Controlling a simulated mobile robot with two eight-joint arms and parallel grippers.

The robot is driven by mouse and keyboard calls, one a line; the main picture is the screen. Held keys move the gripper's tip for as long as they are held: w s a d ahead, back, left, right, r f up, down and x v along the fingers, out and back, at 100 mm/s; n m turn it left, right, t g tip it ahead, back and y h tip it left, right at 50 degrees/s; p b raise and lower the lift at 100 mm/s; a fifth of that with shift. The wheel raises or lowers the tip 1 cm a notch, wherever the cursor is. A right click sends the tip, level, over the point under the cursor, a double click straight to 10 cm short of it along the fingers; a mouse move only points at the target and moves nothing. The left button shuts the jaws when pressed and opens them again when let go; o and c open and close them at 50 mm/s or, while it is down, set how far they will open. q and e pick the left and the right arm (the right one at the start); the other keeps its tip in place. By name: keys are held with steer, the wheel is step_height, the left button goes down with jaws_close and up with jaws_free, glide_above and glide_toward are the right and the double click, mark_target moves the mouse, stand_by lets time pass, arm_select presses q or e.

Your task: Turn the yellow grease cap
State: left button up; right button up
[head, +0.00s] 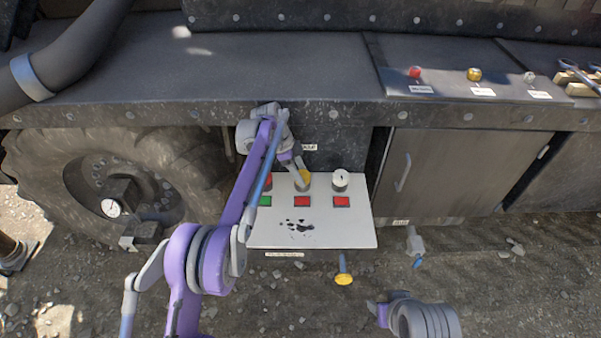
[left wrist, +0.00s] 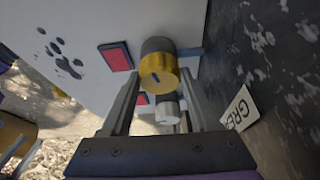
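The yellow grease cap (head: 303,182) is the middle of three round caps on a white panel (head: 350,228) under the dark deck. A red cap (head: 267,179) is to its left, partly behind my arm, and a pale cap (head: 340,180) is to its right. My left gripper (head: 298,174) is at the yellow cap. In the left wrist view the yellow cap (left wrist: 159,72) lies between the tips of the open left gripper (left wrist: 160,78), with narrow gaps that suggest no firm contact.
Below the yellow cap is a red square (head: 302,202). A yellow-ended knob (head: 343,278) hangs below the panel. A large wheel (head: 110,185) is at left, a cabinet door (head: 450,170) at right. Small red and yellow knobs (head: 474,75) sit on the deck.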

arm_select(q)
steer(key=o, duration=0.4)
